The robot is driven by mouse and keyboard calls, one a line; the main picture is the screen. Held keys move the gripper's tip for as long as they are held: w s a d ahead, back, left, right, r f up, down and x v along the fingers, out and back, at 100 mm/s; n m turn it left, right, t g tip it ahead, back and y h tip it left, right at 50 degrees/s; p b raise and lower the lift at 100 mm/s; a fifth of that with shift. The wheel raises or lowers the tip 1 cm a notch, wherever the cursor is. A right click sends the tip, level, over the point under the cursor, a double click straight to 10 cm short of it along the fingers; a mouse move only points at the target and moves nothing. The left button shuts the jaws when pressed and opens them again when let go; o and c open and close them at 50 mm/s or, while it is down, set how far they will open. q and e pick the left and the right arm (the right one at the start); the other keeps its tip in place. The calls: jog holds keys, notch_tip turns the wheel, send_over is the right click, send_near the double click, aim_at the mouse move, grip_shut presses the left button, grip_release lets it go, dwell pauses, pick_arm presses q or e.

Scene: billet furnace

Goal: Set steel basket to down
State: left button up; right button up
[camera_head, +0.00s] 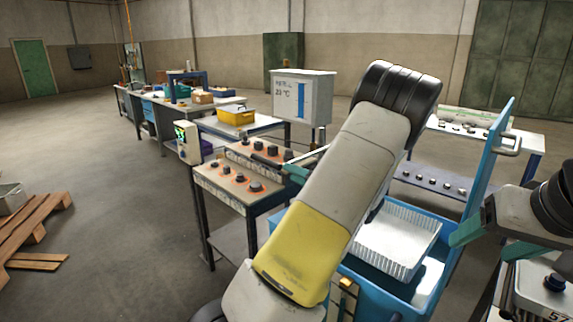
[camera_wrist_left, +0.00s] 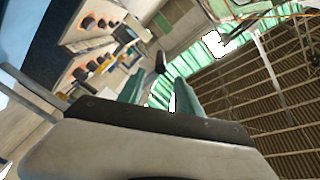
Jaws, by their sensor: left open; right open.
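A pale ribbed basket (camera_head: 398,243), which looks like the steel basket, sits within a blue tank (camera_head: 388,291) at lower centre right. My left forearm hides part of the tank and the basket's left side. My left gripper (camera_head: 282,165) is open and empty beside the control consoles, left of the basket and apart from it; its green fingers also show in the left wrist view (camera_wrist_left: 159,80). My right gripper (camera_head: 466,232) is at the right of the basket, close to the blue upright panel; its fingers are partly hidden, and it appears empty.
The blue panel (camera_head: 490,150) with a handle stands upright at the tank's right. Consoles with several knobs (camera_head: 232,185) stand left of my left arm. A yellow bin (camera_head: 236,116) is on a table behind.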

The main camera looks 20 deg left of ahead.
aim_at(270, 162)
pick_arm(q)
jog(key=x, duration=1.1)
jog(key=shift+a, duration=0.2)
grip_shut()
jog(key=shift+a+r, duration=0.1)
jog(key=shift+r, duration=0.15)
dwell(0.7)
